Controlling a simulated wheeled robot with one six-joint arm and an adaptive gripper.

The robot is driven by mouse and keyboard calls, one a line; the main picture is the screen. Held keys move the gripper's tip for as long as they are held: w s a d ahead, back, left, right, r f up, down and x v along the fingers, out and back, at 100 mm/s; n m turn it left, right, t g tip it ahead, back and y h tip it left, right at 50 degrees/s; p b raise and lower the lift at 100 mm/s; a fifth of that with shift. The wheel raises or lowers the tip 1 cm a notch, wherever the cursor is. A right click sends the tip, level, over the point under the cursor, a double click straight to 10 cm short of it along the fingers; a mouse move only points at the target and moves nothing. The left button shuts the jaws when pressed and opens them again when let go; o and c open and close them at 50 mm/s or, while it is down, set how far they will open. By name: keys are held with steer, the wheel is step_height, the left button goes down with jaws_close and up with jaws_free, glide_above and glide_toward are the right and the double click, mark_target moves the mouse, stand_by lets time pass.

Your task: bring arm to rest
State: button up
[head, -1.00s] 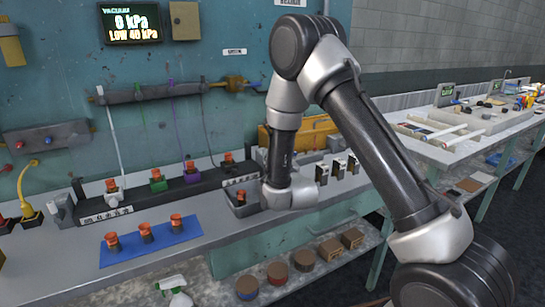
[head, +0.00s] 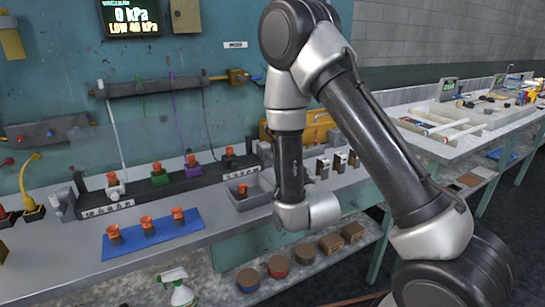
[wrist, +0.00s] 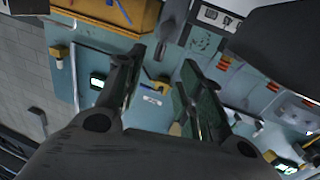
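My gripper (wrist: 160,75) shows in the wrist view with its two dark fingers spread apart and nothing between them. Behind the fingers is the teal back panel, seen tilted. In the head view my arm is bent, with its wrist in front of the bench's front edge. The gripper itself cannot be made out there.
A grey bin (head: 259,198) with an orange-topped piece stands left of my wrist. A blue mat (head: 120,247) holds three orange-topped pieces. A black rack (head: 139,194) stands behind it. A spray bottle (head: 181,294) and several round containers sit lower down. A side bench (head: 438,150) is at right.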

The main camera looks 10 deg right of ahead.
steer(key=s+d+r+m+g, duration=0.1)
steer(key=s+d+r+g, duration=0.55)
steer(key=d+r, duration=0.35)
steer(key=s+d+r+g, duration=0.2)
steer(key=s, duration=0.6)
steer(key=s+d+r+g+h, duration=0.1)
steer(key=s+d+r+g, duration=0.1)
steer(key=s, duration=0.6)
steer(key=s+d+r+g+h, duration=0.1)
steer(key=s+d+r+g, duration=0.1)
steer(key=s, duration=0.7)
steer(key=shift+d+r+g, duration=0.2)
steer(key=shift+d+g, duration=0.15)
steer(key=shift+d, duration=0.45)
